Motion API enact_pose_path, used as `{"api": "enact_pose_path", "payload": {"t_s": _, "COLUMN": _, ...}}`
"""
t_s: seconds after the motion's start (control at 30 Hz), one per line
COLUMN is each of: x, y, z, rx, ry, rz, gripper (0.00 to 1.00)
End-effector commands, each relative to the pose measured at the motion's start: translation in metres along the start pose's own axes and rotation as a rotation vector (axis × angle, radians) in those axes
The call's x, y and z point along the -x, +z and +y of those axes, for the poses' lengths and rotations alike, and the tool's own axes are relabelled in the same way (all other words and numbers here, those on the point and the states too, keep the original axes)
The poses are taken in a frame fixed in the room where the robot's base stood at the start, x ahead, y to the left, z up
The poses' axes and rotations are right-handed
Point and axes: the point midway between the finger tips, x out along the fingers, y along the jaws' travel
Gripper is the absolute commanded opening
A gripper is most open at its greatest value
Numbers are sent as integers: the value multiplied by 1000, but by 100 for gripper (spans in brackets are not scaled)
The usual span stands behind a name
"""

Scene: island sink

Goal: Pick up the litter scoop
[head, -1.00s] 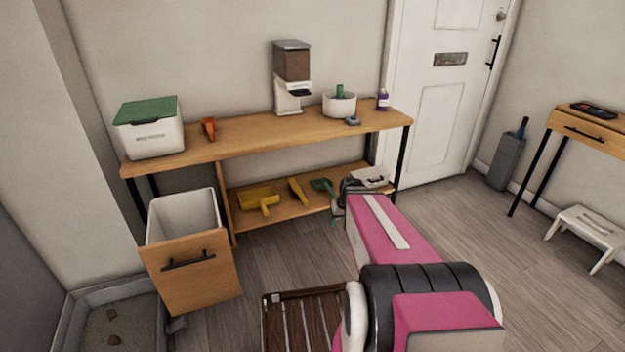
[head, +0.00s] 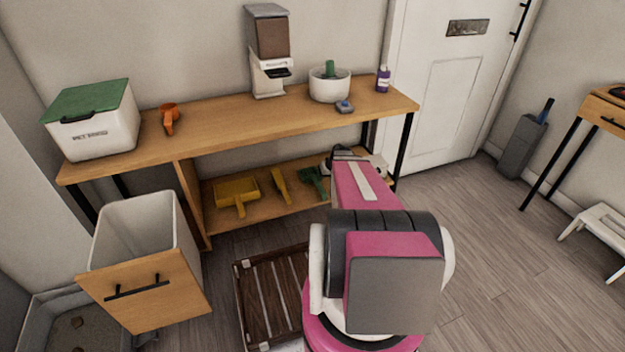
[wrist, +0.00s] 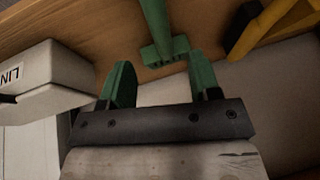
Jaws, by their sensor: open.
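The green scoop (head: 314,182), which I take for the litter scoop, lies on the lower shelf of the wooden bench, right of the yellow brush. In the wrist view the green tool (wrist: 154,22) shows a long narrow part and a wider, notched end towards my gripper. My gripper (wrist: 159,60) is open and empty, with its two green fingers on either side of that notched end and a little short of it; contact is not visible. In the head view my own arm hides the gripper.
A white box (wrist: 50,85) stands close to the left finger in the wrist view; a yellow tool (wrist: 270,25) lies to the right. A yellow dustpan (head: 236,191) and brush (head: 280,186) share the shelf (head: 220,222). The bench top (head: 215,125) is above. A bin (head: 145,235) stands left.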

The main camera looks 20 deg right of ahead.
Motion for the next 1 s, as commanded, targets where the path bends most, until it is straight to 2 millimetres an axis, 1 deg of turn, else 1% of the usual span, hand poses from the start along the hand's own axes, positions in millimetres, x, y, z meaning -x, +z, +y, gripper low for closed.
{"api": "enact_pose_path", "payload": {"t_s": 0.03, "x": -10, "y": -1, "z": 1, "rx": 0, "ry": -1, "rz": -2, "gripper": 57}}
{"api": "enact_pose_path", "payload": {"t_s": 0.2, "x": -34, "y": -1, "z": 1, "rx": 0, "ry": 0, "rz": -1, "gripper": 57}}
{"api": "enact_pose_path", "payload": {"t_s": 0.47, "x": -51, "y": 1, "z": 0, "rx": 0, "ry": -1, "rz": -3, "gripper": 57}}
{"api": "enact_pose_path", "payload": {"t_s": 0.7, "x": -85, "y": 1, "z": 0, "rx": 0, "ry": -1, "rz": -3, "gripper": 57}}
{"api": "enact_pose_path", "payload": {"t_s": 0.8, "x": -92, "y": 2, "z": 0, "rx": 0, "ry": 0, "rz": -2, "gripper": 57}}
{"api": "enact_pose_path", "payload": {"t_s": 1.0, "x": -91, "y": 2, "z": 0, "rx": 0, "ry": 0, "rz": -1, "gripper": 57}}
